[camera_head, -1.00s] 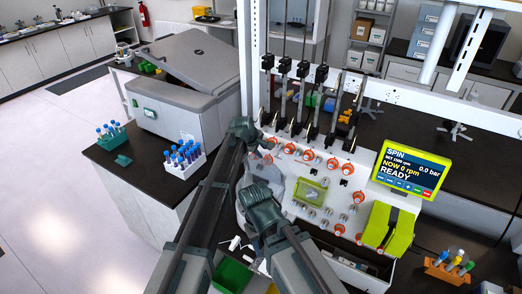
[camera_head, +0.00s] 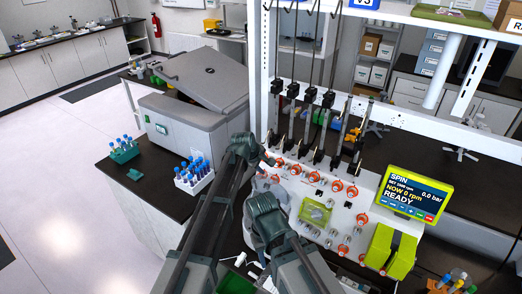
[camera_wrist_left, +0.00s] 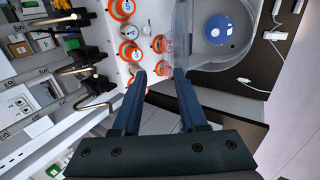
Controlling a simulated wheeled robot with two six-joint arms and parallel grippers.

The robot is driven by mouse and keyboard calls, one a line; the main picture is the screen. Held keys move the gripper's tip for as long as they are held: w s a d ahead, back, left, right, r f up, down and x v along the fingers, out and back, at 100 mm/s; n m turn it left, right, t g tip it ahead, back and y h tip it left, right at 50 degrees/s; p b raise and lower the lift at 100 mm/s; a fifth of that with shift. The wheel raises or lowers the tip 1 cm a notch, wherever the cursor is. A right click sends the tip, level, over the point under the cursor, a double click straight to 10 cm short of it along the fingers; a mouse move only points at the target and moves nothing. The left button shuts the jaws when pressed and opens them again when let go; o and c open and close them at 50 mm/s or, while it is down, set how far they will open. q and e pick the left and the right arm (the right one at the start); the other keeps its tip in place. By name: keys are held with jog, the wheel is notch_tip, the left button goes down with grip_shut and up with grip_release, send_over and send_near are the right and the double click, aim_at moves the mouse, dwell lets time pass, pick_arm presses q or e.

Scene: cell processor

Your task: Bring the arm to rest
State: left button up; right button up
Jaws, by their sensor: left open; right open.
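My left arm reaches in from the lower left of the head view. Its gripper (camera_head: 266,158) is in front of the left part of the white processor panel (camera_head: 335,205). In the left wrist view the two dark blue fingers (camera_wrist_left: 159,76) are apart with nothing held between them. Orange-ringed ports (camera_wrist_left: 130,51) lie beyond the fingertips, and whether any is touched I cannot tell. My right gripper (camera_head: 263,207) is lower, in front of the panel's lower left. Its wrist shows, but its fingers are mostly hidden.
A display (camera_head: 414,196) reading SPIN and READY is on the panel's right. A grey centrifuge (camera_head: 187,125) and a white rack of blue-capped tubes (camera_head: 194,178) stand on the left bench. A clear rounded vessel (camera_wrist_left: 205,45) is close to the left fingers. Floor is open at far left.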

pick_arm(q)
jog(key=s+a+f+m+g+y, duration=0.2)
jog(key=s+a+m, duration=0.3)
jog(key=s+a, duration=0.9)
jog(key=s+a+f+m+g+y, duration=0.25)
jog(key=s+a+m, duration=0.55)
jog(key=s, duration=1)
jog(key=s+d+f+b, duration=0.1)
jog(key=d+f+b, duration=0.2)
jog(key=f+b, duration=0.4)
jog(key=s+d+f+m+b, duration=0.1)
jog(key=s+d+f+b, duration=0.1)
jog(key=f+b, duration=0.5)
jog(key=s+d+f+g+b, duration=0.1)
jog(key=d+f+b, duration=0.3)
jog(key=f+b, duration=0.3)
jog(key=shift+s+d+f+m+b, duration=0.2)
jog(key=shift+s+f+m+b, duration=0.1)
jog(key=shift+b, duration=0.5)
jog(key=shift+y, duration=0.25)
